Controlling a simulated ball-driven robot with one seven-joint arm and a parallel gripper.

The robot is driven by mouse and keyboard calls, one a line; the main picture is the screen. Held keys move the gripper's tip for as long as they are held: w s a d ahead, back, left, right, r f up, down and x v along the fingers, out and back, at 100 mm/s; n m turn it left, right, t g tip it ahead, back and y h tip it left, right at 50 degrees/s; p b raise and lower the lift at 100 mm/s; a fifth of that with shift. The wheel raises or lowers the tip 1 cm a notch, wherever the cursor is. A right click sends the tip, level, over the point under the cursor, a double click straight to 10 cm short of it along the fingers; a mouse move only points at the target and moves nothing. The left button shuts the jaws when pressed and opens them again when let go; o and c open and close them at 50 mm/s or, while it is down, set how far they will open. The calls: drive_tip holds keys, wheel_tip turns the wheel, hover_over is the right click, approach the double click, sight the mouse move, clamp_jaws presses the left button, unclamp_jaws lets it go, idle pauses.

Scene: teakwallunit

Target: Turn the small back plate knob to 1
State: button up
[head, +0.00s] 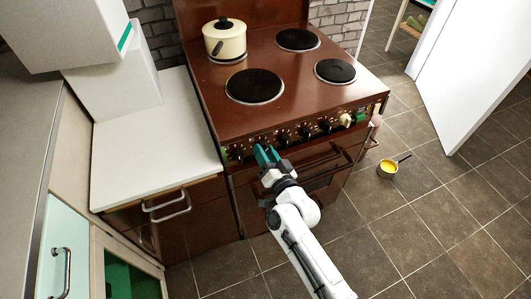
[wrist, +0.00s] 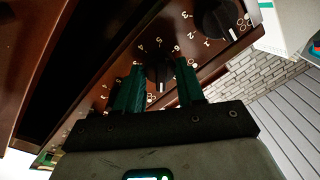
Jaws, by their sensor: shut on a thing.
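The stove's control panel (head: 295,133) runs along its front edge with a row of black knobs. My gripper (head: 266,155) is at the left part of this row, second knob from the left. In the wrist view, my gripper's green fingers (wrist: 160,88) are shut on a black knob (wrist: 158,72), one finger on each side. White digits ring the knob, with 4, 5 and 6 above it. A white mark on the knob points down the picture, towards my gripper's body. The small symbol naming its plate is too small to read.
Another black knob (wrist: 214,22) is beside it. The brown stove top (head: 210,105) carries black plates, one at the back right (head: 298,39), and a cream pot (head: 225,38) at the back left. A white counter (head: 150,145) adjoins the stove.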

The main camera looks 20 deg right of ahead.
idle(0.3)
drive_tip(key=o, duration=1)
drive_tip(key=shift+o, duration=0.2)
drive_tip(key=s, duration=1)
drive_tip(key=shift+s+d+f+b, duration=0.25)
drive_tip(key=shift+s+f+b, duration=0.05)
drive_tip(key=shift+s+b, duration=0.1)
